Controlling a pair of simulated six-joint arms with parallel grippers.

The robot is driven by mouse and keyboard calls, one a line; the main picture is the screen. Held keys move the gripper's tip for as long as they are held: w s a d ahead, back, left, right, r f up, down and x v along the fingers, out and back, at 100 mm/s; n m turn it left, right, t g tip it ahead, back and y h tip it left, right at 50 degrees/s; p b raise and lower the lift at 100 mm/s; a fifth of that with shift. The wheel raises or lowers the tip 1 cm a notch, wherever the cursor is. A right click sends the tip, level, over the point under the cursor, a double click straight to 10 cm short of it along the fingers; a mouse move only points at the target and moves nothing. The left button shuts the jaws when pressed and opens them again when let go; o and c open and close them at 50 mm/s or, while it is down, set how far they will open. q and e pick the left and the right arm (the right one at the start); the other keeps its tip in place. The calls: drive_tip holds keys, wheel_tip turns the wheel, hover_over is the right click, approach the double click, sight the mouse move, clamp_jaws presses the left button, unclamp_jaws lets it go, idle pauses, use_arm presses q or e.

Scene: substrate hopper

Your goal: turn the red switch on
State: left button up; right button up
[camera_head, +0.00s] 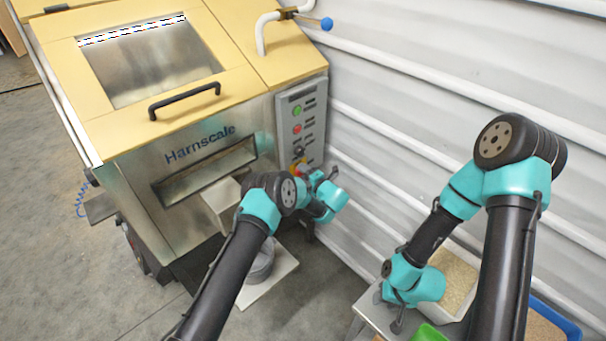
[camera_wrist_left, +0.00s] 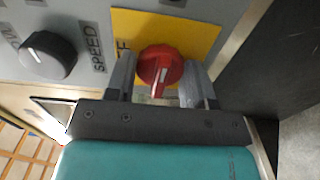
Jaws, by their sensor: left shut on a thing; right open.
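The red switch (camera_wrist_left: 160,68) sits on a yellow plate (camera_wrist_left: 198,36) on the grey control panel in the left wrist view. My left gripper (camera_wrist_left: 160,86) is shut on the red switch, with one finger on each side of it. The switch's white mark points down toward the gripper in that view. In the head view my left gripper (camera_head: 303,177) is at the lower end of the panel (camera_head: 294,112), and the arm hides most of the switch. My right gripper (camera_head: 388,311) is open and empty, low over the table at the lower right.
A black speed knob (camera_wrist_left: 48,55) is left of the switch in the left wrist view. The panel also has green and red buttons. The hopper machine (camera_head: 215,105) has a closed yellow lid with a black handle (camera_head: 185,100). A corrugated wall (camera_head: 430,90) stands close on the right.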

use_arm(q)
drive_tip(key=o, duration=0.9)
drive_tip(key=shift+s+d, duration=0.1)
drive_tip(key=v, duration=1.7)
drive_tip(key=shift+s+r, duration=0.1)
